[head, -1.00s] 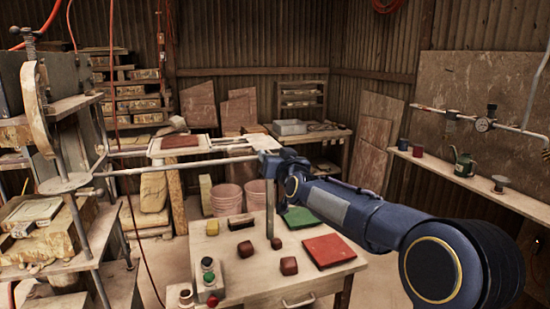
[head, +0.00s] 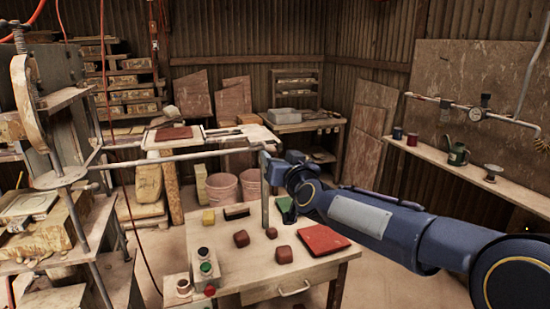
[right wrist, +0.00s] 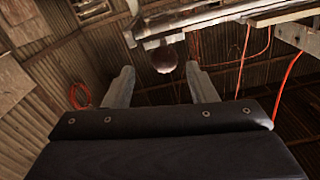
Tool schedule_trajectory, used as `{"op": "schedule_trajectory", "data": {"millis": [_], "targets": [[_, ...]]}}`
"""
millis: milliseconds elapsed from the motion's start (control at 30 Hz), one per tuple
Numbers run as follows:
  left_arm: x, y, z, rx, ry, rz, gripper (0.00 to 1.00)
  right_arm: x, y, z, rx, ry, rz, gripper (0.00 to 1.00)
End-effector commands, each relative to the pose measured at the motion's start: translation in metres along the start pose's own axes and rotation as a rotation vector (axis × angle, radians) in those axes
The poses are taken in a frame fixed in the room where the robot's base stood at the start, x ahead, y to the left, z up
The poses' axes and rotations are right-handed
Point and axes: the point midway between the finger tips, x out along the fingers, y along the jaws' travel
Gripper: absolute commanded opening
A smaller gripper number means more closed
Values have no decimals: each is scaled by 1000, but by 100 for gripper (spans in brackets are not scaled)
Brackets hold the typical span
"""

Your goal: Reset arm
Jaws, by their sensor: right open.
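The press arm is a long pale bar (head: 185,157) that runs level from the upright press (head: 58,178) at the left toward the middle of the head view. A grey vertical piece (head: 265,190) hangs at its right end. My right gripper (head: 270,162) is beside that end, above the table; its fingers are mostly hidden there. In the right wrist view its two grey fingers (right wrist: 158,88) stand apart, open. A dark round knob (right wrist: 163,60) shows between the fingertips; I cannot tell whether they touch it. My left gripper is out of view.
A shelf (head: 480,180) with cups lines the right wall.

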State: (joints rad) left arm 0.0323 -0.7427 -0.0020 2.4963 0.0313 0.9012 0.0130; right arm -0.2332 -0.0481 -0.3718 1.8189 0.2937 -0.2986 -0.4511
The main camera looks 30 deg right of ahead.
Motion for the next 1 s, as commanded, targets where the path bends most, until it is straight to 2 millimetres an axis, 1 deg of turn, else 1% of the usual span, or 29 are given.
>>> {"op": "schedule_trajectory", "data": {"millis": [267, 367, 467, 500, 567, 600, 667, 700, 767, 800, 900, 1000], "targets": [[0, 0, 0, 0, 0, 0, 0, -1, 0, 1, 3, -6, -4, 52], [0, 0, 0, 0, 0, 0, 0, -16, -5, 14, 28, -65, -41, 52], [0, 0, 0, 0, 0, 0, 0, -51, -18, 43, 76, -203, -123, 52], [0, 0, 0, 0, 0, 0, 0, -72, -26, 59, 96, -277, -162, 52], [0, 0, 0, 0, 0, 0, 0, -107, -37, 84, 118, -396, -217, 52], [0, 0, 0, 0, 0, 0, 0, -132, -44, 102, 127, -476, -248, 52], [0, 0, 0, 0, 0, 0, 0, -169, -52, 128, 134, -596, -283, 52], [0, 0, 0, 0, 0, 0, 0, -194, -56, 145, 134, -673, -299, 52], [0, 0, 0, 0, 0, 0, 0, -229, -60, 170, 128, -782, -311, 52], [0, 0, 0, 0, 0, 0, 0, -251, -61, 185, 121, -850, -313, 52], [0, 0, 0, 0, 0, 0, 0, -296, -60, 215, 103, -990, -301, 52], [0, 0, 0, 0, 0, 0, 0, -327, -57, 235, 87, -1087, -282, 52]]}}
